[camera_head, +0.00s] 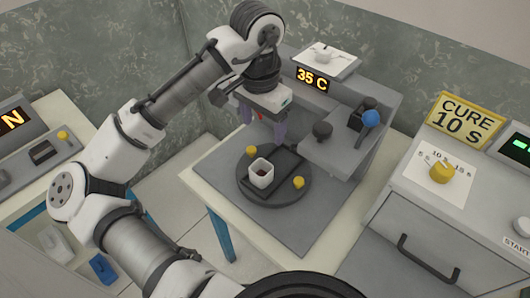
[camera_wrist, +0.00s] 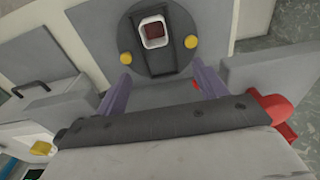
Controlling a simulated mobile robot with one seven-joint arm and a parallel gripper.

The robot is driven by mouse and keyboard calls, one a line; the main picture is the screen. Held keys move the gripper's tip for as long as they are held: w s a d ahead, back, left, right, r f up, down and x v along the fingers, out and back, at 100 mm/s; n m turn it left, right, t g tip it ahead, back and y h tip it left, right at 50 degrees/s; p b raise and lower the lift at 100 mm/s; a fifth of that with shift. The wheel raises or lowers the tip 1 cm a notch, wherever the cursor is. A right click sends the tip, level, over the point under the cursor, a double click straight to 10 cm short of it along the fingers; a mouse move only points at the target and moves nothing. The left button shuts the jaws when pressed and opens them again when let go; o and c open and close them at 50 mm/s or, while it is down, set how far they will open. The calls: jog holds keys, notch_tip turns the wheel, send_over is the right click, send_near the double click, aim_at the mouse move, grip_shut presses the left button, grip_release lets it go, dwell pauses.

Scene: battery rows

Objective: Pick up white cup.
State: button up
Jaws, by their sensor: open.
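The white cup (camera_head: 261,173) is small and squarish and stands upright on a dark round plate (camera_head: 272,197) with a dark bar across it. Something dark red shows inside the cup. In the wrist view the cup (camera_wrist: 154,34) is near the top middle, seen from above, beyond the fingertips. My gripper (camera_head: 262,126) is open, with purple fingers, above and behind the plate in the head view. In the wrist view its fingers (camera_wrist: 161,77) are spread wide and nothing is between them. The cup is apart from both fingers.
Yellow knobs (camera_head: 299,182) sit on the plate's sides. A grey machine with a 35 C display (camera_head: 312,80) stands behind, with an overhanging arm, a dark knob (camera_head: 322,130) and a blue ball (camera_head: 371,118). A grey cabinet (camera_head: 435,215) stands right. The grey mat (camera_head: 310,225) is clear in front.

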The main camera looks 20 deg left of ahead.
send_over(261, 169)
jog(key=s, duration=0.2)
notch_tip(261, 169, down, 8)
jog(key=shift+g, duration=0.3)
jog(key=f, duration=0.1)
jog(key=f+p, duration=0.1)
jog(key=f, duration=0.1)
jog(key=s+d+f+p, duration=0.1)
jog(key=f, duration=0.1)
jog(key=shift+d, duration=0.1)
jog(key=shift+w+f, duration=0.1)
jog(key=shift+f, duration=0.45)
jog(key=c, duration=1.1)
jog(key=shift+r, duration=0.1)
